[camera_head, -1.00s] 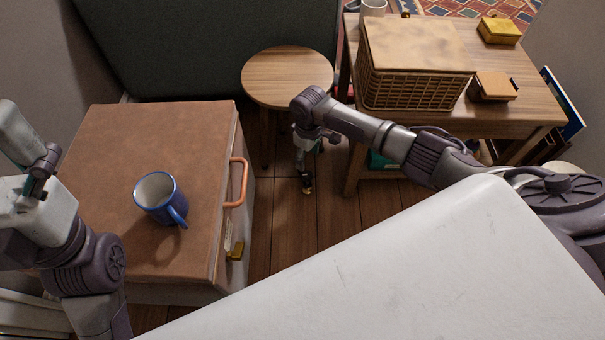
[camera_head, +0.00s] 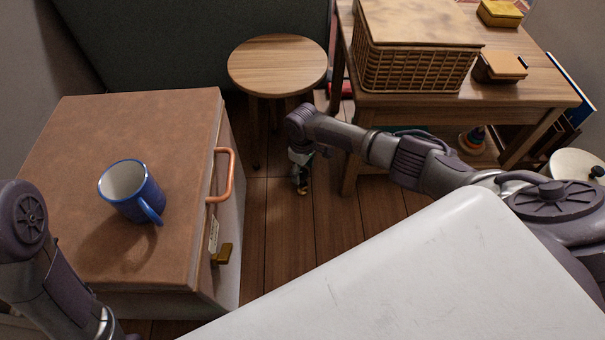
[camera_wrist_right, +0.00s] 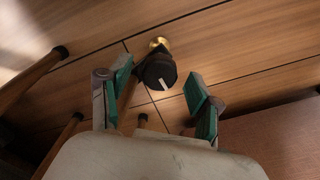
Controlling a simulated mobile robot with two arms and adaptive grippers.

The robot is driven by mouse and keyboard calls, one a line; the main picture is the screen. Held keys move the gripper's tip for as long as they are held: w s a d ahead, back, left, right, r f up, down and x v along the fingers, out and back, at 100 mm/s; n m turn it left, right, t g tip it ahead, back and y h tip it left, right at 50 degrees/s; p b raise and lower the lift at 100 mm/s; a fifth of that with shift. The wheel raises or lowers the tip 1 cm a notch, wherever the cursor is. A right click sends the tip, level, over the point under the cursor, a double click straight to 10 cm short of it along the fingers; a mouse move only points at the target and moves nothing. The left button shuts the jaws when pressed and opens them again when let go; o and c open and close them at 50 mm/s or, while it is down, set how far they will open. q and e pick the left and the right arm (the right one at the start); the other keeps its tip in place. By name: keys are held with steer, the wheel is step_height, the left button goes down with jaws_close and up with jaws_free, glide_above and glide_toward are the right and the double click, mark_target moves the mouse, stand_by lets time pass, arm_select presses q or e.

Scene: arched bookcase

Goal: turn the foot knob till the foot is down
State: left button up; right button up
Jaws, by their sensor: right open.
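In the right wrist view a black knob (camera_wrist_right: 157,72) with a white line on its face sits between my fingertips. A round brass foot (camera_wrist_right: 159,43) shows just beyond it, by the floorboards. A wooden leg (camera_wrist_right: 126,92) runs beside the knob; I cannot tell whether the foot touches the floor. My right gripper (camera_wrist_right: 168,87) is open, its green-padded fingers apart on either side of the knob, with no clear contact. In the head view my right gripper (camera_head: 300,178) points down near the floor, with a bit of brass below it; the knob is hidden there. My left gripper is out of view.
A round stool (camera_head: 277,66) stands behind my right gripper. A wooden table (camera_head: 510,93) with a wicker basket (camera_head: 415,68) is to the right. A brown-topped cabinet (camera_head: 80,150) with a blue mug (camera_head: 131,190) and copper handle (camera_head: 226,175) is to the left. Floor (camera_head: 285,240) lies between.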

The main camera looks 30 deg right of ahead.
steer(key=shift+f, duration=0.2)
steer(key=c, duration=1.2)
steer(key=shift+o, duration=0.2)
steer(key=shift+r+m+p, duration=0.1)
steer(key=shift+m+p, duration=0.3)
steer(key=shift+p, duration=0.1)
